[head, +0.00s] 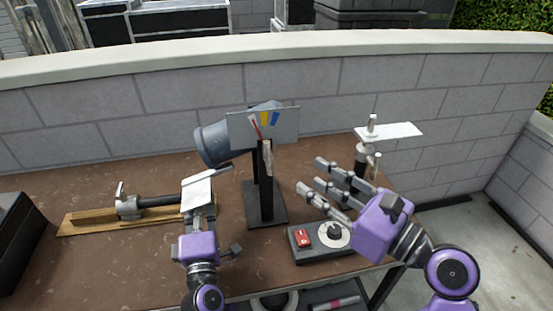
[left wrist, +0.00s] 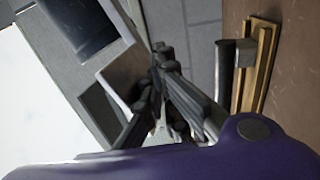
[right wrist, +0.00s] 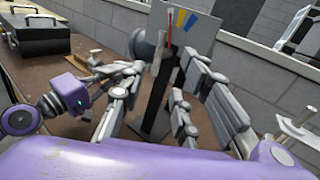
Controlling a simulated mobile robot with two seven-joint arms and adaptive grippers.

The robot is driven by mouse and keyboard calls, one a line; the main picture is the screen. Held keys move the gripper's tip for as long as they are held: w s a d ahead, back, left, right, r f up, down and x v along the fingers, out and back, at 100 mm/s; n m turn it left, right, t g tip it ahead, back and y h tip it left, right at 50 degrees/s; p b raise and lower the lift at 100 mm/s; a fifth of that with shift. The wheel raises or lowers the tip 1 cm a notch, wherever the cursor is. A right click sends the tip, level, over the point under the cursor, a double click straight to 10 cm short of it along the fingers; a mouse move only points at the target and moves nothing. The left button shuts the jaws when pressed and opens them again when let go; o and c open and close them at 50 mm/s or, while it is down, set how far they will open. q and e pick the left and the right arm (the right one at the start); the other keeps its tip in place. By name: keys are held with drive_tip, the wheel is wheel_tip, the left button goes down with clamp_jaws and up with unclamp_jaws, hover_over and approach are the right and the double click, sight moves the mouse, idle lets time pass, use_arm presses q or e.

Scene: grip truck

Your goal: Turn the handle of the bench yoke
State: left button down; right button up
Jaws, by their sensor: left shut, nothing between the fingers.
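No part is labelled bench yoke, so I cannot tell for sure which fixture it is. A black upright stand (head: 265,205) carries a gauge panel (head: 280,125) and a blue-grey cylinder (head: 212,145). A metal post with a pale flat plate (head: 400,130) stands at the bench's right end. My left gripper (head: 203,212) is shut and empty near a pale plate (head: 197,192), which partly hides its fingers; it also shows in the left wrist view (left wrist: 162,60). My right gripper (head: 315,185) is open, its fingers spread between stand and post; the right wrist view shows the stand beyond them (right wrist: 158,110).
A wooden board (head: 90,220) with a metal clamp and black rod lies at the left. A control box (head: 318,243) with a red switch and dial sits at the front edge. A dark case (head: 18,235) is far left. A brick wall (head: 180,95) runs behind.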

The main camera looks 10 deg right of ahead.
sight(271, 155)
drive_tip(key=x, duration=1.1)
clamp_jaws()
drive_tip(key=shift+r, duration=0.1)
